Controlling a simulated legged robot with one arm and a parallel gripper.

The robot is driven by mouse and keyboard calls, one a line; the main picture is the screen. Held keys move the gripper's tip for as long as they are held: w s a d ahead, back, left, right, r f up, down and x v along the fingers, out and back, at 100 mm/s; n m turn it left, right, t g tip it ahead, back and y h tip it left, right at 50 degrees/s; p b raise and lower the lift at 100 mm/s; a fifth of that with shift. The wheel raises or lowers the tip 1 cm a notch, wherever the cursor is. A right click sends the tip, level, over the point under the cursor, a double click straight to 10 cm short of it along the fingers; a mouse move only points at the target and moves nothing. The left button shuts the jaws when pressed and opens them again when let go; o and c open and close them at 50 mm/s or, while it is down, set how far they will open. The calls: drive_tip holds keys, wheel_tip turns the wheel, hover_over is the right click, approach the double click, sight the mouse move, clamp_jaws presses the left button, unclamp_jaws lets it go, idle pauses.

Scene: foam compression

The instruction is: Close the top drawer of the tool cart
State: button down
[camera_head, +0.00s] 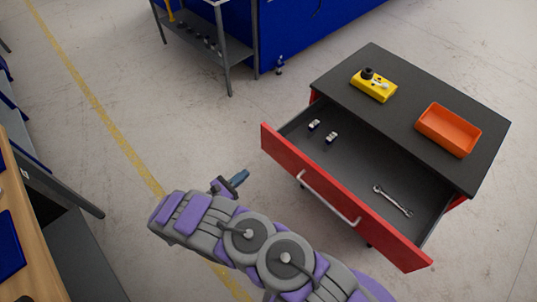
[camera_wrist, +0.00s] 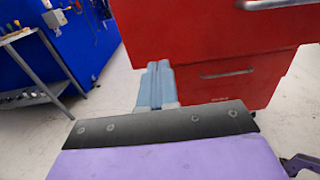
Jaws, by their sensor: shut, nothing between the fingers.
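The tool cart (camera_head: 400,70) is red with a dark top and stands at the right in the head view. Its top drawer (camera_head: 345,165) is pulled well out toward me, with a red front (camera_head: 285,160) and a silver handle (camera_head: 330,200). A wrench (camera_head: 393,200) and two small items (camera_head: 322,131) lie inside. My gripper (camera_head: 238,178) is shut and empty, left of the drawer front and apart from it. In the wrist view my blue-grey fingers (camera_wrist: 156,82) are together, with the red drawer front (camera_wrist: 215,30) above and right of them. A lower drawer there looks closed.
A yellow box (camera_head: 374,86) and an orange tray (camera_head: 449,130) sit on the cart top. A grey metal table (camera_head: 205,45) and a blue structure (camera_head: 300,30) stand behind. A wooden bench (camera_head: 30,235) is at the left. The floor between is clear.

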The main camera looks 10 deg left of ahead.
sight(275, 150)
drive_tip(key=b+x, duration=0.2)
drive_tip(key=x, duration=1.1)
drive_tip(key=shift+w+d+b, duration=0.15)
drive_tip(key=shift+b, duration=0.25)
drive_tip(key=shift+d, duration=0.1)
